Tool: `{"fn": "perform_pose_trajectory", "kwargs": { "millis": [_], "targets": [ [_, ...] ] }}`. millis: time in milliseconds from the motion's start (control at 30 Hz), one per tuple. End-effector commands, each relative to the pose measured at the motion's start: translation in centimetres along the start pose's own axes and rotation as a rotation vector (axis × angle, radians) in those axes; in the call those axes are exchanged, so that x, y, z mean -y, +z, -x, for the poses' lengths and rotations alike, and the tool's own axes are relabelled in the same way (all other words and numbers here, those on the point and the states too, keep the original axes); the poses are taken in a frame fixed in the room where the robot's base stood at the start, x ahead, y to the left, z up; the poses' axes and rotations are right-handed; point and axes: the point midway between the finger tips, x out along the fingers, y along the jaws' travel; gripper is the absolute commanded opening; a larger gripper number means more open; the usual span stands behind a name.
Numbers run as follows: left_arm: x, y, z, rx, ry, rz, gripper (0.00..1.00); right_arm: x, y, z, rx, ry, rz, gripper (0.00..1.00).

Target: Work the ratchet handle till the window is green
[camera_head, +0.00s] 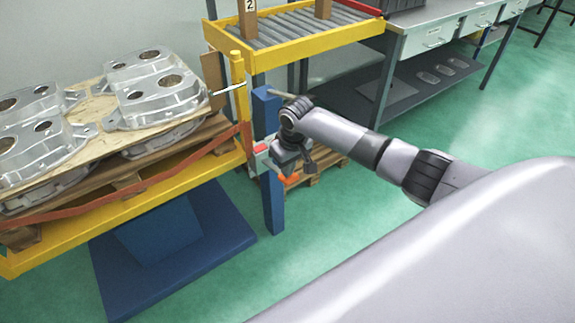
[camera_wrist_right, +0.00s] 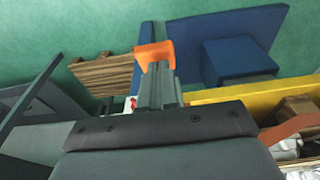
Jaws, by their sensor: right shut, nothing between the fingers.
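The ratchet (camera_head: 262,158) is a small pale box on the blue post beside the pallet, with a window (camera_head: 260,148) that shows red. Its orange handle end (camera_head: 292,178) sticks out low on the right. My right gripper (camera_head: 284,170) points down beside the ratchet, shut and empty, its tips at the handle end. In the wrist view the gripper's grey fingers (camera_wrist_right: 156,88) are together, and the orange piece (camera_wrist_right: 153,55) shows just past their tips. I cannot tell if they touch. Part of the ratchet is hidden behind my gripper. My left gripper is not in view.
An orange-red strap (camera_head: 120,195) runs from the ratchet along the pallet of aluminium castings (camera_head: 155,85), on a yellow-edged stand (camera_head: 60,240). The blue post (camera_head: 272,205) stands close to my gripper. A roller conveyor (camera_head: 300,28) is behind. Green floor is clear at right.

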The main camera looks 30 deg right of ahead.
Motion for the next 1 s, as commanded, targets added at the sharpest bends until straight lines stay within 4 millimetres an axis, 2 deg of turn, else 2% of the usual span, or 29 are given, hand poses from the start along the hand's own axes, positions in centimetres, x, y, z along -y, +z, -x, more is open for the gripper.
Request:
{"fn": "perform_pose_trajectory", "kwargs": {
  "millis": [367,600,1000],
  "targets": [
    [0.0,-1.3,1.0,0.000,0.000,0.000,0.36,0.0,1.3,-1.1,-0.098,-0.001,0.001,0.00],
    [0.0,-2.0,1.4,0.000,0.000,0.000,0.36,0.1,2.7,-3.3,-0.251,-0.001,0.000,0.00],
    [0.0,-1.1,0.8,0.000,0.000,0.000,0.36,0.1,3.9,-6.9,-0.487,-0.001,-0.001,0.00]
  ]
}}
